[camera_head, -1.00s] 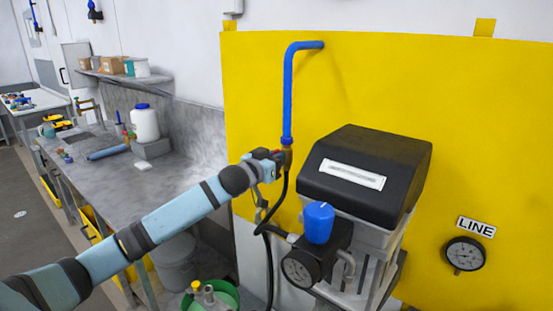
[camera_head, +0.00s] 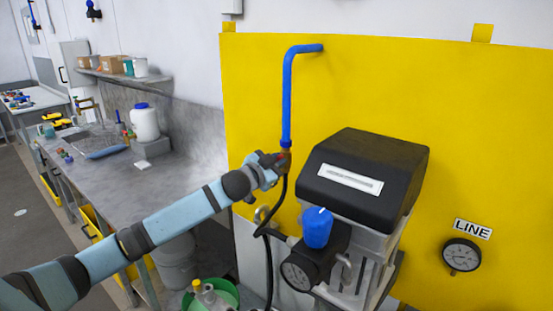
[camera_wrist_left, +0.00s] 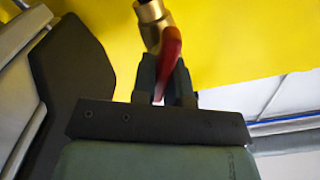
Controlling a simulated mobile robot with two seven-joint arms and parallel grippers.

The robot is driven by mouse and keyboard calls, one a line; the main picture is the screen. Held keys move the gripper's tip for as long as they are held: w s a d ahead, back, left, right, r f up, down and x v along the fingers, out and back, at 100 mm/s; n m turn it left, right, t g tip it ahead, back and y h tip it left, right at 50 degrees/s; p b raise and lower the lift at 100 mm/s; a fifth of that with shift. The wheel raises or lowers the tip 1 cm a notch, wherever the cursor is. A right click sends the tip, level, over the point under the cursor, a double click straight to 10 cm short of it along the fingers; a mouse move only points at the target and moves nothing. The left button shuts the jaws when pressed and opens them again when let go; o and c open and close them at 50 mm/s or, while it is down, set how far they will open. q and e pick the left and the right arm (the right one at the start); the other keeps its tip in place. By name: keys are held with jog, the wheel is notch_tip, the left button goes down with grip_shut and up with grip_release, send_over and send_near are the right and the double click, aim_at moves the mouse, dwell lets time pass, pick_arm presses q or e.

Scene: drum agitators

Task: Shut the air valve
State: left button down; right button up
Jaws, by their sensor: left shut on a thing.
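The air valve is a brass body (camera_wrist_left: 151,14) with a red lever (camera_wrist_left: 170,52) at the lower end of a blue pipe (camera_head: 287,95). The lever's red also shows small in the head view (camera_head: 284,156). My left gripper (camera_head: 280,163) is at the valve, and in the left wrist view its two fingers (camera_wrist_left: 165,85) are shut on the red lever. The fingers and wrist hide part of the lever and valve in the head view. A black hose hangs below the valve. My right gripper is not in view.
A black-topped machine (camera_head: 365,175) with a blue knob (camera_head: 317,227) and a gauge stands close to the right of my left gripper. A LINE gauge (camera_head: 462,255) is on the yellow panel (camera_head: 400,80). A cluttered bench (camera_head: 120,185) stands at left, a green bucket (camera_head: 233,292) below.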

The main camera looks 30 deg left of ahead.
pick_arm(q)
jog(key=m+p, duration=0.1)
jog(key=m, duration=0.3)
jog(key=shift+d+m, duration=0.15)
jog(key=shift+m, duration=0.15)
jog(key=m, duration=0.2)
jog(key=shift+f+m+p, duration=0.2)
jog(key=shift+m+p, duration=0.15)
jog(key=shift+m, duration=0.05)
jog(key=m, duration=0.3)
jog(key=shift+d+f, duration=0.1)
jog(key=shift+f, duration=0.05)
jog(key=shift+m, duration=0.8)
jog(key=shift+f, duration=0.1)
jog(key=c, duration=1.1)
grip_release()
jog(key=shift+c, duration=0.2)
jog(key=shift+s, duration=0.1)
